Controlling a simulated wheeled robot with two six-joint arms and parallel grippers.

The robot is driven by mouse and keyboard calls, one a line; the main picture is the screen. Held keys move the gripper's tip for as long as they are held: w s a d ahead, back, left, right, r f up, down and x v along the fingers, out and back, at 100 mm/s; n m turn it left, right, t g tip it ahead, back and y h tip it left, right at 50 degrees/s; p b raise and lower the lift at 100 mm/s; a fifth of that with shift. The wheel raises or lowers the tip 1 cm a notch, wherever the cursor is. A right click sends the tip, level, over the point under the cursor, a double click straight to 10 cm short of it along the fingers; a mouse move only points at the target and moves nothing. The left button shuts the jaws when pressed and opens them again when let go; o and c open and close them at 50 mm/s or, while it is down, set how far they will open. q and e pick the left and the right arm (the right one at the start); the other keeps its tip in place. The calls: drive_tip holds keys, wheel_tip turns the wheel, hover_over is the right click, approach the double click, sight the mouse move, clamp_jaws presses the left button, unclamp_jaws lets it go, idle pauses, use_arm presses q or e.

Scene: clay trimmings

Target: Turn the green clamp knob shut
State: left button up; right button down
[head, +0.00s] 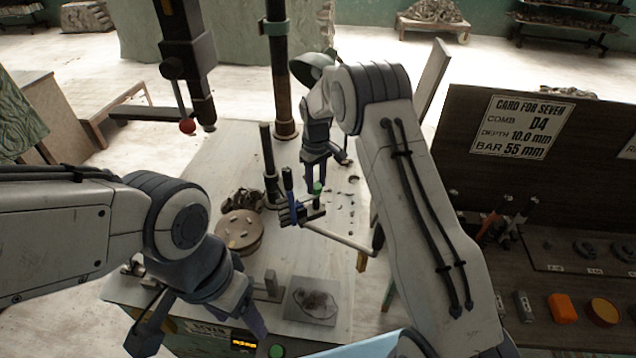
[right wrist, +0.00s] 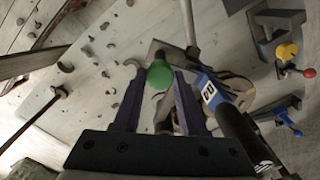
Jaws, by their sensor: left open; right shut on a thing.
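The green clamp knob (head: 318,188) stands by the dark clamp with a blue part (head: 292,212) at the middle of the pale table. My right gripper (head: 317,178) reaches down over it and is shut on it. In the right wrist view the green knob (right wrist: 160,75) sits between the two fingers (right wrist: 158,92). A blue tag (right wrist: 210,91) with dark marks on white is just to the right of the fingers. My left gripper (head: 200,333) is open and empty at the table's front left, apart from the clamp. The knob's underside is hidden.
A round wooden disc (head: 240,231) and a dark clay heap lie left of the clamp. A grey plate (head: 313,301) lies in front. Small clay trimmings (head: 352,207) are scattered to the right. A dark post (head: 267,160) rises behind. A card (head: 522,127) reads COMB D4.

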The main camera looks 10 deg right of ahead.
sight(316, 186)
drive_tip(key=shift+s, duration=0.1)
idle(0.4)
drive_tip(key=shift+c, duration=2.3)
unclamp_jaws()
drive_tip(key=shift+r, duration=0.2)
wheel_tip(316, 186, up, 10)
drive_tip(key=b, duration=0.2)
drive_tip(key=shift+b, duration=0.35)
